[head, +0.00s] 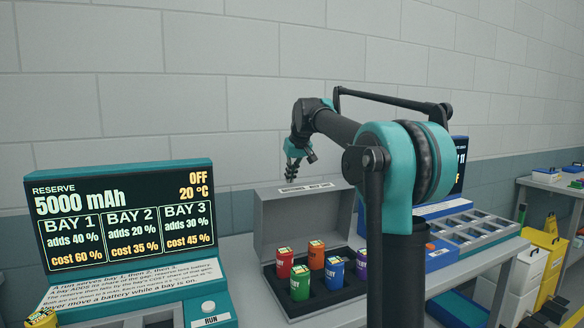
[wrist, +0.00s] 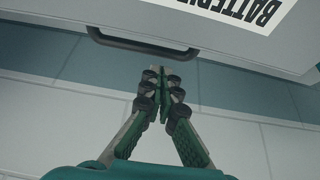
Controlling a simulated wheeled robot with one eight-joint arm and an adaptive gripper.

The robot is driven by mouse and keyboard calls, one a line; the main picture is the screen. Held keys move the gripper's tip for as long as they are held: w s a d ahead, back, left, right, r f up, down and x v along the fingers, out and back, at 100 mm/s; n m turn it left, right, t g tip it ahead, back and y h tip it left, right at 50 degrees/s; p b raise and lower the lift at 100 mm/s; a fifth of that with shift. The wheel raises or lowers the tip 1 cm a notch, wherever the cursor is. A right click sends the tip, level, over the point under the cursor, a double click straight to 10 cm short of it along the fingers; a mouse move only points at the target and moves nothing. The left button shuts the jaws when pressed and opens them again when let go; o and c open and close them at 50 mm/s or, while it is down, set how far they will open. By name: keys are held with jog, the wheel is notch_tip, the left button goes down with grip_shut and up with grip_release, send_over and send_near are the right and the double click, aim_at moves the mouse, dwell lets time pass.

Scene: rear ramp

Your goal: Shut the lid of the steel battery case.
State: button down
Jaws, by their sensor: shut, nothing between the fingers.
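The steel battery case (head: 276,304) stands on the bench with its grey lid (head: 308,222) raised upright at the back. Several coloured batteries stand in its dark insert, among them a red (head: 284,264), a green (head: 300,284) and a blue one (head: 334,272). My gripper (head: 291,176) is just above the lid's upper left edge in the head view. In the wrist view my gripper (wrist: 160,73) is shut and empty. Beyond its tips are the lid's grey face (wrist: 215,22), a dark handle (wrist: 140,44) and a partly cut-off label. I cannot tell whether the tips touch the lid.
A display (head: 124,222) with a RUN button stands left of the case. A sectioned grey tray (head: 470,228) lies to the right, partly behind my arm. A pale block wall (head: 200,80) is behind the bench. Yellow bins (head: 546,250) stand at far right.

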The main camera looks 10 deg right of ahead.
jog(key=shift+s+d+f, duration=0.1)
jog(key=shift+s+d, duration=0.2)
jog(key=shift+s, duration=0.55)
jog(key=shift+s+d, duration=0.25)
jog(key=shift+s, duration=0.6)
jog(key=shift+s, duration=0.1)
